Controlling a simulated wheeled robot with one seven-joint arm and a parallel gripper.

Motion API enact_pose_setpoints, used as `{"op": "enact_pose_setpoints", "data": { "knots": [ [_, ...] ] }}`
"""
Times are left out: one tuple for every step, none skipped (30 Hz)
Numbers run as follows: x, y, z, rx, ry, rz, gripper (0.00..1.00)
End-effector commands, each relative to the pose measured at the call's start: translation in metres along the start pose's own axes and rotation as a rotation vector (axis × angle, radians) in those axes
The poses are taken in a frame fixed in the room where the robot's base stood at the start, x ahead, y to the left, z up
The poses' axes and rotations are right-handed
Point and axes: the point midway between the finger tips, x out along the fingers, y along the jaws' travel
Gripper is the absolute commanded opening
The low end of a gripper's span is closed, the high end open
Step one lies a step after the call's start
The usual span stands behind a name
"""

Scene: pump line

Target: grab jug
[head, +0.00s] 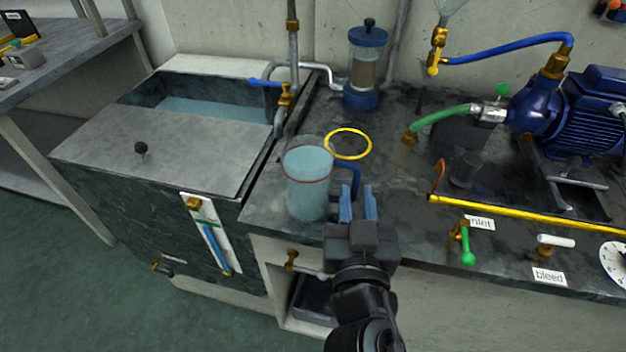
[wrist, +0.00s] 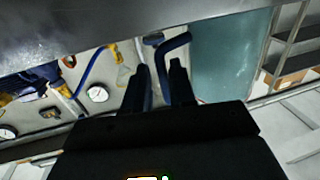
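The jug (head: 308,190) is a clear cylinder of pale blue water with a red line near its top. It stands upright on the dark counter, and its blue handle (head: 352,172) sticks out to the right. My gripper (head: 358,192) is at the handle side, low beside the jug, with its two blue fingers apart. In the wrist view the jug (wrist: 228,55) fills the upper right. There the handle (wrist: 175,45) reaches down toward the gap of my gripper (wrist: 161,68). I cannot tell whether either finger touches it.
A yellow ring (head: 348,155) marks the counter behind the jug. A sink (head: 200,108) with a tap is at left. A blue-capped canister (head: 365,70) stands at the back. A yellow bar (head: 520,212), small valves and a blue pump (head: 570,115) are to the right.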

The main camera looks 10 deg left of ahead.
Motion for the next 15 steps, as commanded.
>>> {"op": "enact_pose_setpoints", "data": {
  "knots": [
    [0.008, -0.001, -0.004, 0.000, 0.001, 0.000, 0.25],
    [0.013, -0.002, -0.004, 0.000, 0.001, 0.000, 0.25],
    [0.019, -0.003, -0.004, 0.000, 0.001, -0.001, 0.25],
    [0.023, -0.004, -0.005, 0.001, 0.002, -0.002, 0.25],
    [0.027, -0.003, -0.004, 0.000, 0.001, -0.001, 0.25],
    [0.032, -0.003, -0.003, 0.000, 0.001, -0.001, 0.25],
    [0.035, -0.003, -0.003, 0.000, 0.001, -0.001, 0.25],
    [0.037, -0.003, -0.003, 0.000, 0.000, -0.001, 0.25],
    [0.040, -0.003, -0.002, 0.000, 0.000, -0.001, 0.25],
    [0.041, -0.003, -0.002, 0.000, 0.000, -0.001, 0.25],
    [0.042, -0.003, -0.002, 0.000, 0.000, -0.001, 0.25],
    [0.042, -0.003, -0.001, 0.000, 0.000, -0.001, 0.25],
    [0.042, -0.003, -0.001, 0.000, 0.000, -0.001, 0.25],
    [0.042, -0.003, -0.001, 0.000, 0.000, -0.001, 0.25],
    [0.042, -0.003, -0.001, 0.000, 0.000, -0.001, 0.25]
  ]
}}
